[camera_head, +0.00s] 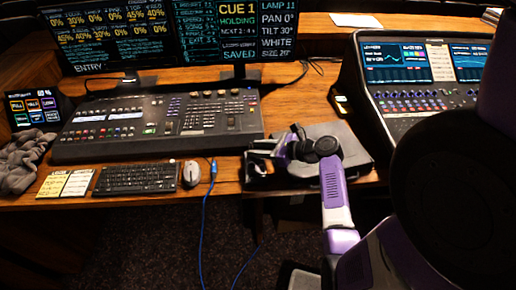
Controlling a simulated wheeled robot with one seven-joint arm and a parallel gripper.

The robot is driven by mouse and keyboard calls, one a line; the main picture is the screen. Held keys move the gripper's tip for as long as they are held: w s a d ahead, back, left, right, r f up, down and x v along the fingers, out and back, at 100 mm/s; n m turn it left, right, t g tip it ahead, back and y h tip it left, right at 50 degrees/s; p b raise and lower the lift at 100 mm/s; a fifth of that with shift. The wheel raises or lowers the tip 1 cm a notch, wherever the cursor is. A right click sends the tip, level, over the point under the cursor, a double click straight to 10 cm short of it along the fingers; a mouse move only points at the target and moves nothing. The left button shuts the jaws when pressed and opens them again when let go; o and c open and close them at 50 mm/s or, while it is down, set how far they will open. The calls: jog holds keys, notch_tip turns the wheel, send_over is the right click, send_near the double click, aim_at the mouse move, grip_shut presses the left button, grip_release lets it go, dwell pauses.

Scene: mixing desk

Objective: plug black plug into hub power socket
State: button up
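My gripper (262,156) is over the front edge of the desk, right of the mouse, at the end of my purple and white arm. Its fingers are small and blurred here, so I cannot tell whether they are open or shut, or on anything. A dark boxy thing (258,182) lies beneath it at the desk edge; I cannot tell whether it is the hub. I cannot make out the black plug or the hub power socket. My gripper and wrist cover part of this area.
A lighting console (160,122) stands behind a keyboard (136,179) and mouse (191,174). A blue cable (205,205) hangs over the desk edge. A grey flat case (345,140) lies behind my wrist. A second console (420,100) stands right; a grey cloth (22,160) lies left.

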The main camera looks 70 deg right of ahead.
dwell(0.3)
jog(key=v, duration=0.7)
jog(key=shift+s, duration=0.35)
